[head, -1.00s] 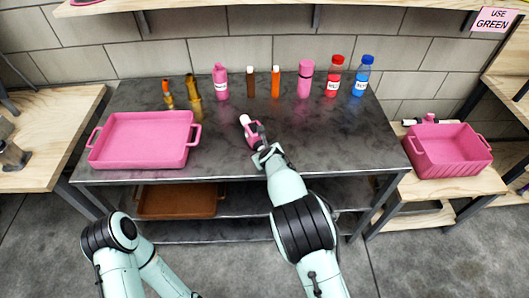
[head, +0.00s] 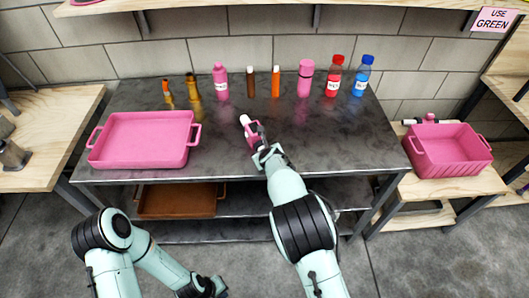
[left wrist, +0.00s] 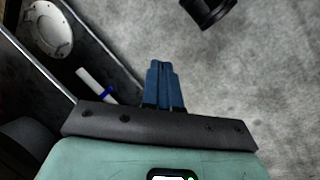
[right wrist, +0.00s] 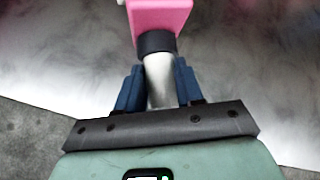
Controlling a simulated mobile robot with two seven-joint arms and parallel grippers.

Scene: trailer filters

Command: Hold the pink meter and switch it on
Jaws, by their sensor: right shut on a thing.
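The pink meter (head: 252,132) is over the front middle of the dark metal table, with a white end pointing away from me. My right gripper (head: 264,153) is shut on its grey handle. In the right wrist view the handle runs between the blue fingers (right wrist: 158,88), with a black collar and the meter's pink body (right wrist: 160,15) beyond. The meter's switch cannot be made out. My left gripper (head: 214,290) is low in front of the table, apart from the meter. In the left wrist view its blue fingers (left wrist: 163,85) are together and empty over the grey floor.
A pink tray (head: 140,140) lies on the table (head: 330,150) at left. Several bottles, including a red one (head: 334,77) and a blue one (head: 362,77), line the back. A pink crate (head: 450,150) stands on the right bench. A brown tray (head: 180,201) sits on the shelf below.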

